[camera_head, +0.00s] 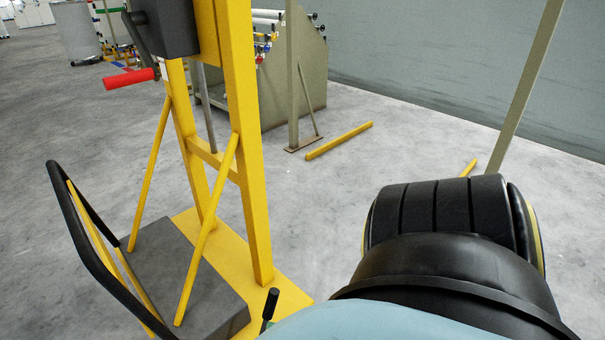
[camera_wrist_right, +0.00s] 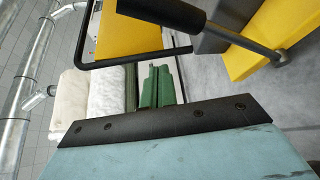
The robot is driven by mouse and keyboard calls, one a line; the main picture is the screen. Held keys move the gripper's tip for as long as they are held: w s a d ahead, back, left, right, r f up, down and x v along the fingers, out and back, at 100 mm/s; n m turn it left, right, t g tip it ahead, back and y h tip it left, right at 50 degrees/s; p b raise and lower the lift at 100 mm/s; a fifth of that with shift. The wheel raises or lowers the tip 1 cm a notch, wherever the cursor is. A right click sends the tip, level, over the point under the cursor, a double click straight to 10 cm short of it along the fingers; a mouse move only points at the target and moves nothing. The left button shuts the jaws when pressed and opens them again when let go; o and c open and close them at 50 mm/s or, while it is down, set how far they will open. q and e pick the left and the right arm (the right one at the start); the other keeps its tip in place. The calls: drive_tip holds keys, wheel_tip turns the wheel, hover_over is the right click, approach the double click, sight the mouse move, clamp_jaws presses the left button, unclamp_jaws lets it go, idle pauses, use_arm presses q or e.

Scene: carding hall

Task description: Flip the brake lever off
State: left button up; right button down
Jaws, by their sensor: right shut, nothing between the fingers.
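The brake lever (camera_head: 270,303) is a short lever with a black grip, standing near upright, tilted slightly right, beside the yellow base at the bottom of the head view. In the right wrist view its black grip (camera_wrist_right: 165,12) is large and close, on a grey rod ending at a yellow part. My right gripper (camera_head: 385,322) shows only as a pale blue body at the bottom, just right of the lever; its fingertips are hidden. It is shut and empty. Whether it touches the lever cannot be told. My left gripper is not in view.
A yellow winch frame (camera_head: 247,150) with a red crank handle (camera_head: 130,78) stands at left. A dark block (camera_head: 175,270) and black hoop (camera_head: 82,255) are at its foot. A yellow bar (camera_head: 339,140) lies on the floor; open floor surrounds it.

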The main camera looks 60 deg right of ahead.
drive_tip(key=s+f, duration=0.1)
drive_tip(key=s, duration=0.5)
drive_tip(key=shift+s+d, duration=0.15)
drive_tip(key=shift+d, duration=0.3)
drive_tip(key=shift+f, duration=0.1)
